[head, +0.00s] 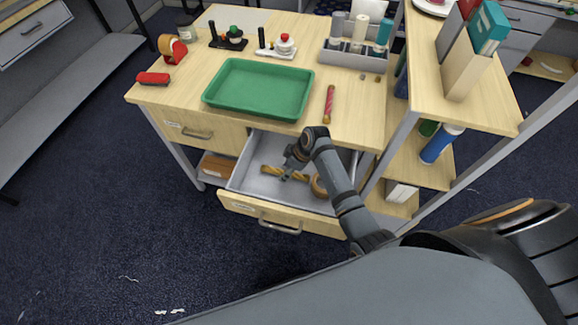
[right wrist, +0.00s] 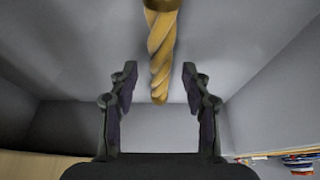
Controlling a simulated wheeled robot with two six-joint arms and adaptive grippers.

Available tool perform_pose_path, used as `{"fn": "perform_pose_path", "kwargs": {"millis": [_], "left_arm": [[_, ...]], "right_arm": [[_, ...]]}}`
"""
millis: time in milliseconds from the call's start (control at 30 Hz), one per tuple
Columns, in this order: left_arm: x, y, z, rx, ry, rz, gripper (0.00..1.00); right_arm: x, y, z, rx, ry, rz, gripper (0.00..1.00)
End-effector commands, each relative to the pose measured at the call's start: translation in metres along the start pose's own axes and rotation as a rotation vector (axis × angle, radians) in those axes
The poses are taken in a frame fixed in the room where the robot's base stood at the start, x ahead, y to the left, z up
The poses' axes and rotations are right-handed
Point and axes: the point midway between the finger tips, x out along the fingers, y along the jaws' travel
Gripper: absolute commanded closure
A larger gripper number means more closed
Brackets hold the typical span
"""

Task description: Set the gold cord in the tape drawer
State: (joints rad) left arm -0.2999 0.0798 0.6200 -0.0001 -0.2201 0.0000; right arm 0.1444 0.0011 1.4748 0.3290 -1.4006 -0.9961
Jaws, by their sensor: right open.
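The gold cord (head: 270,170) lies on the floor of the open tape drawer (head: 238,183), seen on both sides of my right gripper. My right gripper (head: 288,174) is down inside the drawer over the cord's middle. In the right wrist view the gripper (right wrist: 158,90) is open, and the twisted cord (right wrist: 163,50) reaches in from the top between its two fingers. A gap shows on each side, and neither finger touches it. A tan tape roll (head: 318,186) lies in the drawer to the right, partly hidden by my arm. My left gripper is not in view.
The tabletop above holds a green tray (head: 258,112), a red twisted stick (head: 329,103), a red roller-like item (head: 153,78), a red tape dispenser (head: 173,50) and a grey bottle rack (head: 342,58). A shelf unit (head: 495,115) stands at the right.

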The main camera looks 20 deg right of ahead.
Motion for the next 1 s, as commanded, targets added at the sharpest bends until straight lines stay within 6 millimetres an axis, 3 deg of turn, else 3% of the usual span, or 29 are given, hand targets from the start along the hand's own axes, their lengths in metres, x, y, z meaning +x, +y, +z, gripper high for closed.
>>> {"fn": "perform_pose_path", "kwargs": {"millis": [500,667,1000], "left_arm": [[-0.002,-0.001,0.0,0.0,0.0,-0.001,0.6],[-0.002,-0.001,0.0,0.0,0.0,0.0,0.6],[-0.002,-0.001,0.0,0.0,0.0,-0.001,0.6]], "right_arm": [[-0.107,0.001,0.0,-0.001,0.0,0.003,0.52],[-0.119,0.001,0.0,-0.001,0.0,0.0,0.52],[-0.12,0.0,0.0,0.0,0.0,0.0,0.52]]}}
